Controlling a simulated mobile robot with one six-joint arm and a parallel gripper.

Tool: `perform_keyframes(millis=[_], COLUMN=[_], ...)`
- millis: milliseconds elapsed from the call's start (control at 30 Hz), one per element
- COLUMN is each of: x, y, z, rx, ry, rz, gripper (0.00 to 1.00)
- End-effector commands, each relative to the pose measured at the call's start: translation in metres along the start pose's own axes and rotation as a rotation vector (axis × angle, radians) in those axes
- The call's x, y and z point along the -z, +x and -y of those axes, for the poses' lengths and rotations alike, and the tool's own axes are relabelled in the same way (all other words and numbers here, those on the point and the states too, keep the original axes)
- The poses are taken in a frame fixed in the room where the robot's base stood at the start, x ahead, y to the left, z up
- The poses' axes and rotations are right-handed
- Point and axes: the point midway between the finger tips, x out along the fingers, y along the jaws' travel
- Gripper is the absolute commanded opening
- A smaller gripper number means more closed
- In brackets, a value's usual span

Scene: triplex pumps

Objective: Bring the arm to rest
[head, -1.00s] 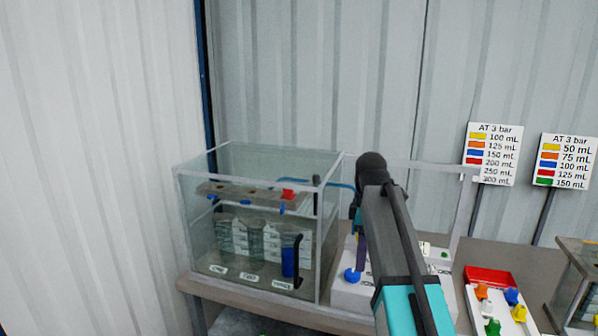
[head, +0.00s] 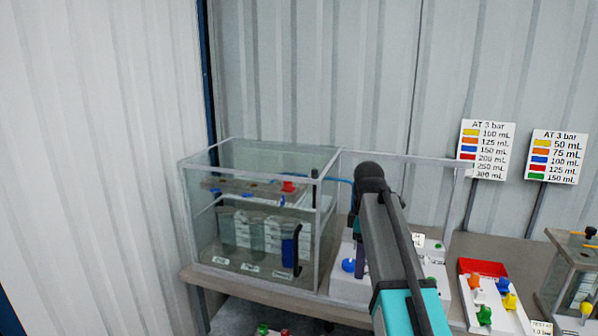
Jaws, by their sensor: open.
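My arm rises from the bottom right of the head view to a dark joint, then drops behind itself. My gripper (head: 360,268) points down at the end of this drop, over the white panel (head: 362,290) in the right bay of the clear-walled case. It is open and mostly hidden behind my arm. A blue knob (head: 348,265) shows just left of it. I cannot tell whether they touch. Nothing shows in the gripper.
The clear tank (head: 250,215) left of my arm holds several cups and a blue one (head: 289,252). Another clear case (head: 570,270) stands far right. Two signs (head: 486,150) stand behind the bench.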

Motion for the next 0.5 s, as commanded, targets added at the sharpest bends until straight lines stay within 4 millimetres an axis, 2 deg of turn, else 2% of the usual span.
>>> perform_keyframes(millis=[267,367,500], x=[0.0,-0.001,-0.003], y=[0.041,0.062,0.103], z=[0.002,0.005,0.014], rx=[0.055,0.084,0.14], ry=[-0.001,-0.001,-0.002], rz=[0.017,0.026,0.043], gripper=[0.6,0.6,0.6])
